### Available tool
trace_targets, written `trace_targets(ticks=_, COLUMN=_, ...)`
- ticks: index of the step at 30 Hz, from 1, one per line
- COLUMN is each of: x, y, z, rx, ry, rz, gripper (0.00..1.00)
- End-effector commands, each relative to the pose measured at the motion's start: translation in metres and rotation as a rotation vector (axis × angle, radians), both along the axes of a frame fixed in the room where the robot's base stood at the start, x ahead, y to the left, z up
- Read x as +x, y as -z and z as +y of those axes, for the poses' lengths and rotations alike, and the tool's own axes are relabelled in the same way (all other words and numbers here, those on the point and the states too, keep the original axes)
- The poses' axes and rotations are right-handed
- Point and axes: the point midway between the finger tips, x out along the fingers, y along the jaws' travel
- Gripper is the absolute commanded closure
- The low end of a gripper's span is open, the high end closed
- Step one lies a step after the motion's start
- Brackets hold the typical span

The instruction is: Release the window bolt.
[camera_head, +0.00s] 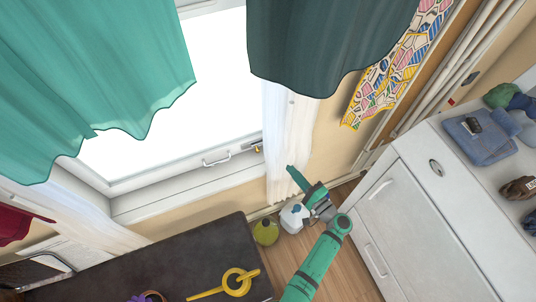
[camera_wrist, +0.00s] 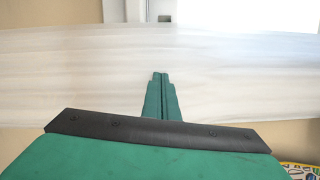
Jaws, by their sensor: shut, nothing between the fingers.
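The window (camera_head: 170,100) has a white frame with a white handle (camera_head: 217,160) on its lower rail. A small metal fitting with a brass-coloured part, which looks like the bolt (camera_head: 252,148), sits right of the handle near the frame's lower right corner. My gripper (camera_head: 290,169) is shut and empty, right of and below this fitting, by the white sheer curtain. In the wrist view, my shut fingers (camera_wrist: 160,76) point at the pale curtain band (camera_wrist: 240,75). The white window frame (camera_wrist: 135,12) shows above it, with a small dark fitting (camera_wrist: 165,18) at the top edge.
A white sheer curtain (camera_head: 285,130) hangs beside the fitting, under a dark green curtain (camera_head: 320,45). A dark table (camera_head: 190,260) with a yellow object (camera_head: 237,282) stands below left. A white cabinet (camera_head: 410,220) stands right.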

Motion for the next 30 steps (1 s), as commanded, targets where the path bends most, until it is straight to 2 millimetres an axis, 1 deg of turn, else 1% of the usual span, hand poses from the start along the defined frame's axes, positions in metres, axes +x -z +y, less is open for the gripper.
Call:
trace_targets(ticks=3, x=0.002, y=-0.004, z=-0.002, rx=0.008, ry=-0.002, rz=-0.009, gripper=1.00)
trace_targets(ticks=11, x=0.002, y=-0.003, z=0.000, rx=0.006, ry=-0.005, rz=-0.007, gripper=1.00)
trace_targets(ticks=14, x=0.005, y=-0.003, z=0.003, rx=0.007, ry=-0.007, rz=-0.008, gripper=1.00)
trace_targets(ticks=20, x=0.025, y=-0.004, z=0.019, rx=0.007, ry=-0.009, rz=-0.007, gripper=1.00)
trace_targets(ticks=30, x=0.076, y=-0.007, z=0.057, rx=0.007, ry=-0.009, rz=-0.007, gripper=1.00)
